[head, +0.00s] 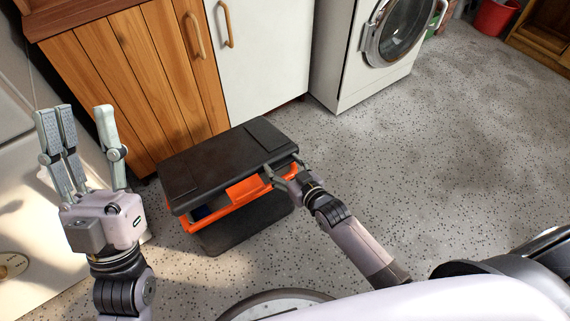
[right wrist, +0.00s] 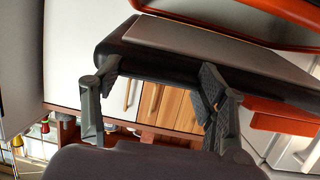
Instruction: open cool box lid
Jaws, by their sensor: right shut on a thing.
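The cool box has a dark lid (head: 222,160), an orange upper part (head: 250,187) and a dark lower body (head: 245,228). It stands on the floor in front of the cabinets. The lid appears slightly raised at the near side, with orange and a bit of blue showing beneath. My right gripper (head: 283,169) is shut on the lid at its right edge. In the right wrist view the dark lid edge (right wrist: 165,65) lies between the fingers. My left gripper (head: 80,112) is open and empty, fingers up, left of the box.
A wooden cabinet (head: 130,80) and a white cabinet door (head: 264,55) stand close behind the box. A white washing machine (head: 365,55) is at the back right, with a red bucket (head: 494,18) further right. The speckled floor on the right is clear.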

